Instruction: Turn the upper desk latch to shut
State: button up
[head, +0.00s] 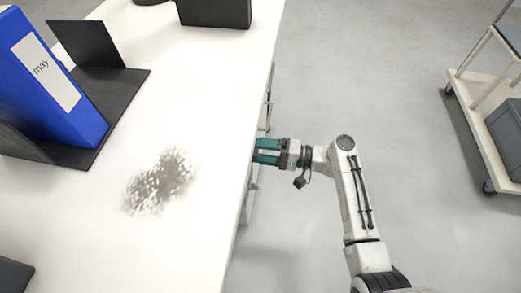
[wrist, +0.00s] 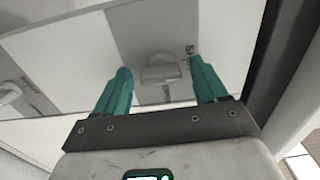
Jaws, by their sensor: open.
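My gripper (head: 262,151) reaches the right side of the white desk (head: 205,95) in the head view, with its teal fingers apart. In the wrist view my gripper (wrist: 161,82) is open. A pale latch handle (wrist: 160,70) sits between and beyond the fingertips on a light and grey panel, with nothing gripped. A second pale handle (wrist: 10,93) shows at the left edge. I cannot tell from the view which of the two is upper. The head view hides both handles.
A blue binder (head: 45,80) marked "may" stands by black bookends (head: 95,75) on the desk. A grey speckled patch (head: 160,182) marks the desktop. A cart (head: 490,110) stands at right. The floor between is clear. A dark edge (wrist: 275,60) runs right of the fingers.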

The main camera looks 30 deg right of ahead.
jog(key=p+v, duration=0.1)
jog(key=v, duration=0.9)
jog(key=shift+s+d+p, duration=0.2)
jog(key=shift+d+p, duration=0.1)
jog(key=s+a+f+n+g+h, duration=0.3)
jog(key=s+a+f+g+h, duration=0.2)
jog(key=s+f+g, duration=0.4)
jog(key=s+d+r+n+h, duration=0.25)
jog(key=s+h, duration=0.45)
jog(key=s, duration=0.5)
notch_tip(320, 180, up, 28)
jog(key=s+d+n+h+p, duration=0.1)
jog(key=s+h+p, duration=0.1)
jog(key=p, duration=2.2)
jog(key=shift+s+d+g+h, duration=0.25)
jog(key=shift+d+g+h, duration=0.05)
jog(key=shift+h, duration=0.1)
